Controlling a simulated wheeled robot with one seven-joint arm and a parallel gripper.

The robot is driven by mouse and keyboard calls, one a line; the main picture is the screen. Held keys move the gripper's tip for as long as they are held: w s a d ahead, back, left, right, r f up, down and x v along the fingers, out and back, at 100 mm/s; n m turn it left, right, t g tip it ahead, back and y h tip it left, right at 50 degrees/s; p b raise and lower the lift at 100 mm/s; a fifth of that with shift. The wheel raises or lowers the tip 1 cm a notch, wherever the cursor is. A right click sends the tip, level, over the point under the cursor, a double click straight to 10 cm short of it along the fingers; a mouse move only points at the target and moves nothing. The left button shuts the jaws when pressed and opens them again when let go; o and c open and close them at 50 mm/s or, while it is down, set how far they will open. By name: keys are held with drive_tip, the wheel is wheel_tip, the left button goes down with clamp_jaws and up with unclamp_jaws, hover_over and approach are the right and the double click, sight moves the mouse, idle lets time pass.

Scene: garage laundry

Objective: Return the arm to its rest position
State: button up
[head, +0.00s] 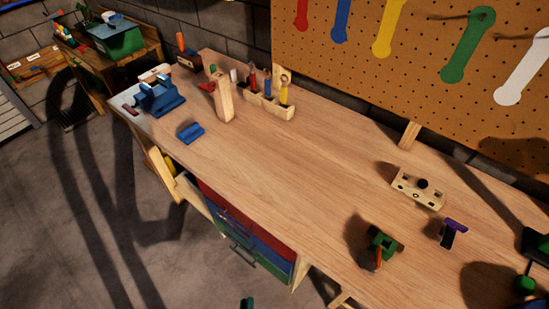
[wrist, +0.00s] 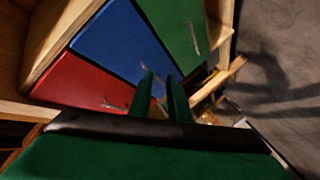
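My gripper (wrist: 160,80) shows in the wrist view as two dark green fingers with a clear gap and nothing held between them. It points at the drawer fronts under the workbench. In the head view only small green tips of it (head: 246,303) show at the bottom edge, low in front of the bench. Most of my arm is out of the head view. The red drawer (wrist: 85,88), blue drawer (wrist: 115,45) and green drawer (wrist: 178,25) have metal handles; the fingers overlap the blue front in the picture, and I cannot tell whether they touch it.
The wooden workbench (head: 270,150) holds a blue vise (head: 158,97), a blue block (head: 190,132), a tool rack (head: 268,104), a drilled wooden block (head: 418,188), a green toy-like tool (head: 381,245) and a purple-topped piece (head: 452,231). A pegboard (head: 430,70) stands behind. The floor (head: 130,220) at left is clear.

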drive_tip(key=s+d+r+m, duration=0.2)
drive_tip(key=d+r, duration=0.1)
drive_tip(key=r, duration=0.6)
drive_tip(key=s+d+r+m, duration=0.3)
drive_tip(key=r, duration=0.6)
drive_tip(key=s+d+r+m, duration=0.3)
drive_tip(key=r, duration=0.6)
drive_tip(key=shift+s+d, duration=0.2)
drive_tip(key=shift+d, duration=0.05)
